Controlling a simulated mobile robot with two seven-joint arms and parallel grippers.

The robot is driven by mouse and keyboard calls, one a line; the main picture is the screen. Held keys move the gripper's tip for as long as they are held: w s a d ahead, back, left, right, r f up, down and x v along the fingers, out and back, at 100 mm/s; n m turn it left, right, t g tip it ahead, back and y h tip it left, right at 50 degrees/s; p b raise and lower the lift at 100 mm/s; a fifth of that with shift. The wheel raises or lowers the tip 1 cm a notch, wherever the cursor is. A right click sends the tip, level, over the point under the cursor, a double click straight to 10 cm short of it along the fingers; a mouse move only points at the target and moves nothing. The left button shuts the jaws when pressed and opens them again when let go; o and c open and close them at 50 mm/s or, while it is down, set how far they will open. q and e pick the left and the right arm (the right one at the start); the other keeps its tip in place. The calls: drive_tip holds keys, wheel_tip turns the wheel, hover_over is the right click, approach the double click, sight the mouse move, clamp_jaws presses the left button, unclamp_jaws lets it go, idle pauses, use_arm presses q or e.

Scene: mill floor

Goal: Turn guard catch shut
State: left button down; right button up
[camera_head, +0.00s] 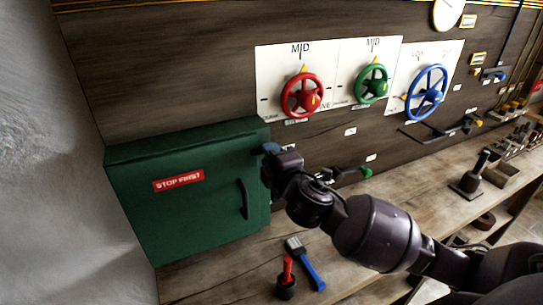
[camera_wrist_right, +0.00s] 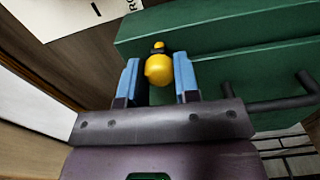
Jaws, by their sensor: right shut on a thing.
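The green guard box (camera_head: 150,215) is at the left on the bench against the wall. It carries a red "STOP FIRST" label (camera_head: 178,181) and a dark bar handle (camera_head: 244,199), and its door looks closed. My right gripper (camera_head: 270,150) is at the box's upper right edge. In the right wrist view its blue fingers are on both sides of the yellow guard catch (camera_wrist_right: 158,70), shut on it, beside the green box (camera_wrist_right: 225,45). The catch is hidden in the head view. My left gripper is not in view.
Red (camera_head: 302,96), green (camera_head: 371,84) and blue (camera_head: 426,91) handwheels are on the wall. Tools and blocks crowd the bench's right end.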

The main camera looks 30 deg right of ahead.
drive_tip(key=shift+n, duration=0.5)
drive_tip(key=o, duration=0.9)
use_arm(q)
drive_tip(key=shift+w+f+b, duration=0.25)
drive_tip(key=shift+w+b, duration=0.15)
drive_tip(key=shift+b, duration=0.5)
use_arm(e)
drive_tip(key=s, duration=1)
drive_tip(key=shift+s+a, duration=0.3)
drive_tip(key=shift+s, duration=0.1)
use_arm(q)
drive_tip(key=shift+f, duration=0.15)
